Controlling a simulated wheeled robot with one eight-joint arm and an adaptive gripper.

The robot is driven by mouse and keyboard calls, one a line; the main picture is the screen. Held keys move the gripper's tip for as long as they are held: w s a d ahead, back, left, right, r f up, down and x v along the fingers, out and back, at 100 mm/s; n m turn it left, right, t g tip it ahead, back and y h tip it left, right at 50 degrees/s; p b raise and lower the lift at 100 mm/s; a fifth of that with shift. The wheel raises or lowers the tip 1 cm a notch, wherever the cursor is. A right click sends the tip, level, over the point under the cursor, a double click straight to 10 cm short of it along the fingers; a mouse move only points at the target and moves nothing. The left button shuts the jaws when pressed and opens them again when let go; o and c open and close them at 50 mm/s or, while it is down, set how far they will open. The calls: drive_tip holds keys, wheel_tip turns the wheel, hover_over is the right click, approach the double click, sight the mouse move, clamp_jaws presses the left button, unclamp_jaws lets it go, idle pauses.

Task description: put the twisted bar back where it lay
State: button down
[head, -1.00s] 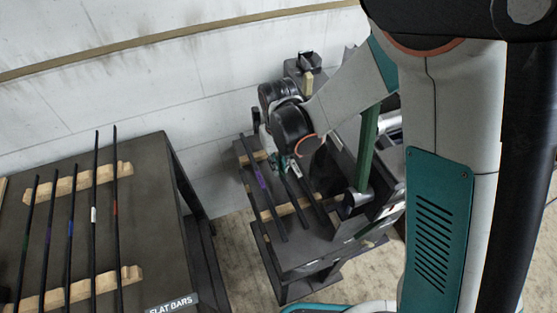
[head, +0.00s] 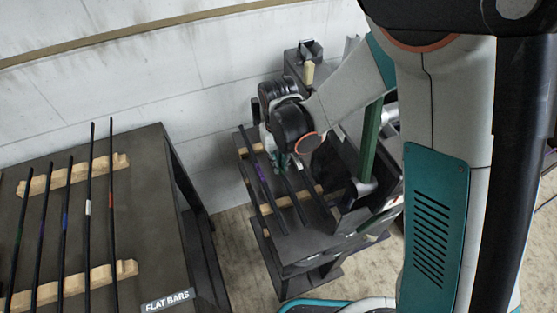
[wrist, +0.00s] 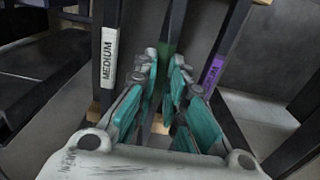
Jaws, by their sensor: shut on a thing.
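My gripper (wrist: 168,75) has its teal-padded fingers around a dark bar with a green band (wrist: 174,22) in the wrist view. The fingers hide part of this bar, and I cannot make out a twist in it. A bar labelled MEDIUM (wrist: 109,50) lies to its left and a bar with a purple band (wrist: 215,70) to its right. In the head view my gripper (head: 282,167) is low over the small dark stand (head: 290,240). The purple-banded bar (head: 262,178) lies there on wooden rests (head: 295,199). I cannot tell whether the held bar touches the rests.
A dark table labelled FLAT BARS (head: 167,301) stands at the left, with several colour-banded bars on notched wooden rests (head: 75,287). A green upright (head: 370,140) and dark box-like parts stand close to the right of my gripper. A pale wall (head: 150,70) is behind.

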drive_tip(key=shift+f+b, duration=0.3)
drive_tip(key=shift+b, duration=0.05)
idle(0.7)
drive_tip(key=c, duration=1.6)
unclamp_jaws()
drive_tip(key=shift+o, duration=0.2)
wheel_tip(320, 180, up, 12)
drive_tip(key=shift+s, duration=0.1)
